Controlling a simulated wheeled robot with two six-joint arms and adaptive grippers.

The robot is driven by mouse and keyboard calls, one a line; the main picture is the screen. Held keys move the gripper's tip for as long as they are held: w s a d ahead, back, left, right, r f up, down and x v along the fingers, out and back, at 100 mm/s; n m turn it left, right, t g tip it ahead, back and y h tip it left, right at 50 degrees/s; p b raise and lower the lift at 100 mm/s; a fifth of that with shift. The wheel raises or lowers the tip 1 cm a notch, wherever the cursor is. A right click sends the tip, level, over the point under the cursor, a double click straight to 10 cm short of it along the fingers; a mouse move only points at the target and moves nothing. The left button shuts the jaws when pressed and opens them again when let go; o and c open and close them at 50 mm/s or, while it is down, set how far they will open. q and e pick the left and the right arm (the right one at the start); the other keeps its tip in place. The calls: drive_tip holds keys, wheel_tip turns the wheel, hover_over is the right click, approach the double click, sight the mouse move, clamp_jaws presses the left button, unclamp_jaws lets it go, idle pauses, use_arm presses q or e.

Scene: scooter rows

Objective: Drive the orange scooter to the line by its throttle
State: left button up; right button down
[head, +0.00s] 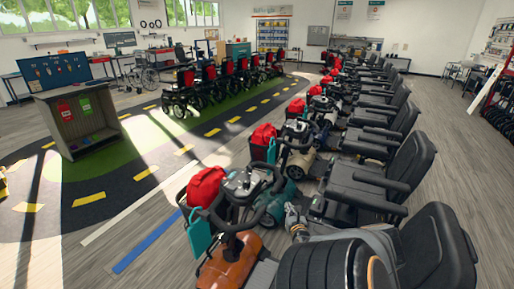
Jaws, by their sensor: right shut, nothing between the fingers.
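The orange scooter (228,262) stands at the front end of the scooter row, at the bottom of the view. Its dark handlebar and tiller rise above the orange front, with a red bag (205,187) ahead of them. The throttle is too small to make out. My right gripper (294,215) is shut and empty, to the right of the handlebar and apart from it. My right arm covers part of the scooter. A blue line (147,240) lies on the floor to the left of the scooter, with a white line (145,205) beyond it. My left gripper is out of view.
Several more scooters with black seats (395,165) run back in a close row. Wheelchairs (183,95) stand on a green strip. A grey cabinet (80,120) stands at left.

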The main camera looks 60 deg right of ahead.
use_arm(q)
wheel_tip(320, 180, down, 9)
drive_tip(key=b, duration=0.8)
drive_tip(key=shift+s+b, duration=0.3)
drive_tip(key=shift+b, duration=0.1)
use_arm(e)
drive_tip(key=r+x, duration=0.1)
drive_tip(key=x, duration=0.9)
drive_tip(key=shift+w+d+n, duration=0.15)
drive_tip(key=shift+w+n, duration=0.05)
drive_tip(key=shift+n, duration=0.1)
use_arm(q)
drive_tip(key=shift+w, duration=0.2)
use_arm(e)
drive_tip(key=shift+w, duration=0.15)
